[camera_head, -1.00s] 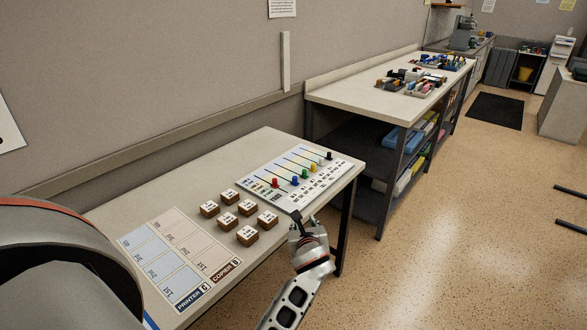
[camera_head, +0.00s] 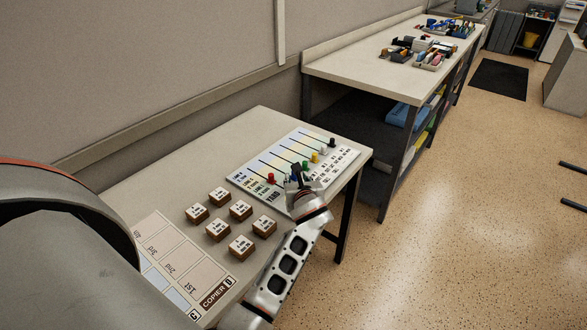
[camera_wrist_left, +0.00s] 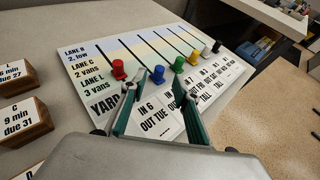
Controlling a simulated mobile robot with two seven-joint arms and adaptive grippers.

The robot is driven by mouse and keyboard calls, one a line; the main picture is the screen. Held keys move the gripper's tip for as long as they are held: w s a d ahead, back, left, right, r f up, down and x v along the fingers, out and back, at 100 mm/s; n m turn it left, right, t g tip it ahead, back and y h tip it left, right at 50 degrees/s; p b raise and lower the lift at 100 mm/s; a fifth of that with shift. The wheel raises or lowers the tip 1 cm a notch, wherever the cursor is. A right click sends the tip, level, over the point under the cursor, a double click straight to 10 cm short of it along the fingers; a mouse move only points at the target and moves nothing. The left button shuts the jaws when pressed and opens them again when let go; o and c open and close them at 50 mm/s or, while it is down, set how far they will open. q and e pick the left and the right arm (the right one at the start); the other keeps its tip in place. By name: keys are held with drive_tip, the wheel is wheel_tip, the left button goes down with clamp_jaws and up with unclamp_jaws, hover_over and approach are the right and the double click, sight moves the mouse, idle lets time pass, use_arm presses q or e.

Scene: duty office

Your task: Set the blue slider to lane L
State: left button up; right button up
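The slider board (camera_head: 240,180) lies on the near table, with rows lettered LANE B, LANE C, LANE L and YARD. In the left wrist view the blue slider (camera_wrist_left: 157,74) is at the near, YARD end of its slot, between the red slider (camera_wrist_left: 118,69) and green slider (camera_wrist_left: 178,64). In the head view this gripper (camera_head: 297,180) largely hides the blue slider. My right gripper is out of view.
Yellow (camera_wrist_left: 194,55), white (camera_wrist_left: 205,50) and black (camera_wrist_left: 217,46) sliders stand to the right. Several wooden label blocks (camera_head: 218,229) and a printed sorting sheet (camera_head: 180,255) lie nearer on the table. A second table (camera_head: 350,65) stands behind.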

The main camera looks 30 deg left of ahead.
use_arm(q)
drive_tip(key=x, duration=0.7)
drive_tip(key=shift+f+b, duration=0.1)
drive_tip(key=shift+b, duration=0.3)
clamp_jaws()
